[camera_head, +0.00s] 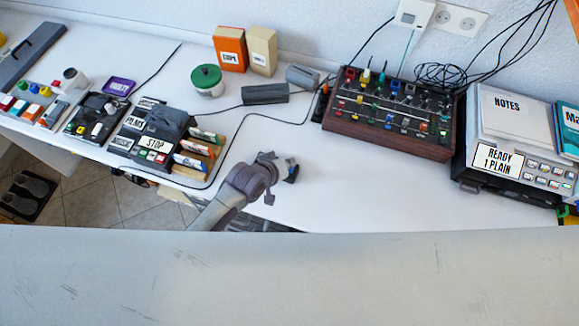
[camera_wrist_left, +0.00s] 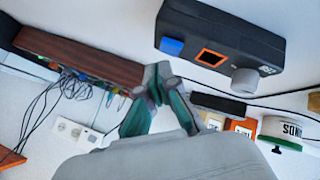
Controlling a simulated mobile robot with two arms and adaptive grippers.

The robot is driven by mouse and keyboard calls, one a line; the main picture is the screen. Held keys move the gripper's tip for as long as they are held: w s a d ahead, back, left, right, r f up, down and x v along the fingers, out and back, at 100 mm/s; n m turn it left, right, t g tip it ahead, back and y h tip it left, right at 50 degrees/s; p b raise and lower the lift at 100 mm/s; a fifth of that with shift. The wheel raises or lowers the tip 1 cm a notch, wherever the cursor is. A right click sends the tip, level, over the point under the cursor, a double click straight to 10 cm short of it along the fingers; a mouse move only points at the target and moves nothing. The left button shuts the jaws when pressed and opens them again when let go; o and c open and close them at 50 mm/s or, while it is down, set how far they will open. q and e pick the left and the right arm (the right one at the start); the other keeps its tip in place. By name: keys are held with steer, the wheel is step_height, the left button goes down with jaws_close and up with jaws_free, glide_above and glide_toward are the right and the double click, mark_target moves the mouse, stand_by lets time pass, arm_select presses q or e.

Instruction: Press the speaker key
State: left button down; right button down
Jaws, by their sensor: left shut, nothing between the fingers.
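A dark box (camera_wrist_left: 225,35) with a blue key (camera_wrist_left: 172,46), an orange-framed square (camera_wrist_left: 211,58) and a grey knob (camera_wrist_left: 245,82) shows large in the left wrist view. I cannot read its label or tell whether it is the speaker. In the head view, a small dark and bluish part (camera_head: 291,172) beside my gripper looks like this box, mostly hidden. My left gripper (camera_head: 264,172) is over the front middle of the desk. Its shut, empty fingers (camera_wrist_left: 157,78) are left of and below the box in the wrist picture; contact cannot be told. My right gripper is not in view.
A wooden-sided mixer (camera_head: 390,112) with coloured knobs stands right of my gripper. A printer-like unit (camera_head: 505,165) is farther right. A STOP panel (camera_head: 154,143) and card rack are at the left. Bare desk (camera_head: 345,190) lies right of my gripper.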

arm_select(q)
steer(key=shift+f, duration=0.2)
stand_by(0.4)
steer(key=shift+f, duration=0.25)
steer(key=shift+f, duration=0.25)
stand_by(0.5)
steer(key=shift+r, duration=0.1)
steer(key=shift+r+p, duration=0.65)
step_height(320, 180, up, 6)
steer(key=p, duration=0.6)
steer(key=shift+f, duration=0.1)
stand_by(1.0)
